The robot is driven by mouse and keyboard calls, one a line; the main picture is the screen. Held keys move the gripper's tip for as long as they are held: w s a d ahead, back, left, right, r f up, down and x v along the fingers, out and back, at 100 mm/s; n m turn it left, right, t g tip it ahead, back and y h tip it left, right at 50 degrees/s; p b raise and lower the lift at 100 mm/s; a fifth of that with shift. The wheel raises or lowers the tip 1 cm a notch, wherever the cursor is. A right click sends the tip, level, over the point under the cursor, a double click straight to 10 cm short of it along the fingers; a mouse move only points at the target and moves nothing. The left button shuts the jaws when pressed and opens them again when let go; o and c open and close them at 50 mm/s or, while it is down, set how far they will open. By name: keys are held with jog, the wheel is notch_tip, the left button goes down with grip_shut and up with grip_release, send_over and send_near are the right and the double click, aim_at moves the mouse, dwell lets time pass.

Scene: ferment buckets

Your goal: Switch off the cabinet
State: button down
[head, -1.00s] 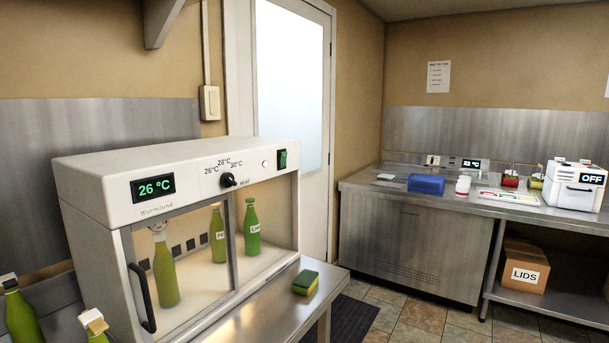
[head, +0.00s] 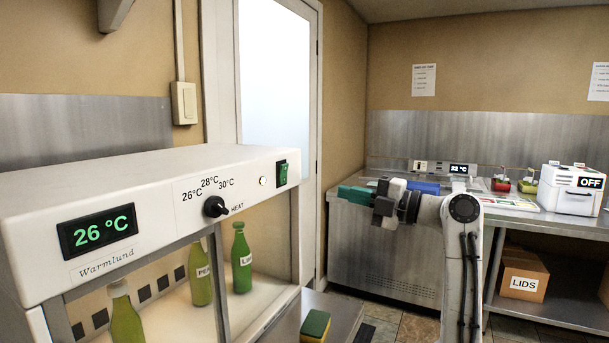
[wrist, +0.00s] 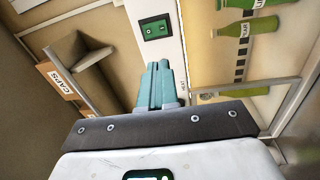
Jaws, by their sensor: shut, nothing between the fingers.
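The cabinet (head: 150,262) is a white heated box marked Warmlund at the left of the head view. Its green display (head: 97,231) reads 26 °C. A black heat knob (head: 215,206) sits on its front panel. A lit green rocker switch (head: 281,173) is at the panel's right end, beside a small round lamp (head: 263,181). The switch also shows in the wrist view (wrist: 154,28), just beyond the fingertips. My gripper (head: 345,193) has teal fingers, shut and empty, to the right of the switch in the head view. In the wrist view the fingertips (wrist: 158,65) point toward the switch, apart from it.
Green bottles (head: 242,258) stand inside the cabinet behind its glass. A sponge (head: 315,326) lies on the steel table beside it. Across the room, a steel counter (head: 375,255) carries a blue box and a white device reading OFF (head: 572,190). A LIDS carton (head: 524,275) sits below.

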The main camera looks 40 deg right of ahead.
jog(key=shift+s+d+r+n, duration=0.1)
jog(key=shift+d+r+n, duration=0.2)
jog(key=shift+d+r, duration=0.4)
jog(key=shift+a+r, duration=0.1)
jog(key=shift+a, duration=0.1)
jog(key=p, duration=0.4)
send_near(285, 169)
jog(key=x, duration=0.5)
jog(key=shift+w+a+t, duration=0.25)
jog(key=shift+w+t, duration=0.05)
jog(key=shift+w, duration=0.65)
jog(key=shift+w+r, duration=0.1)
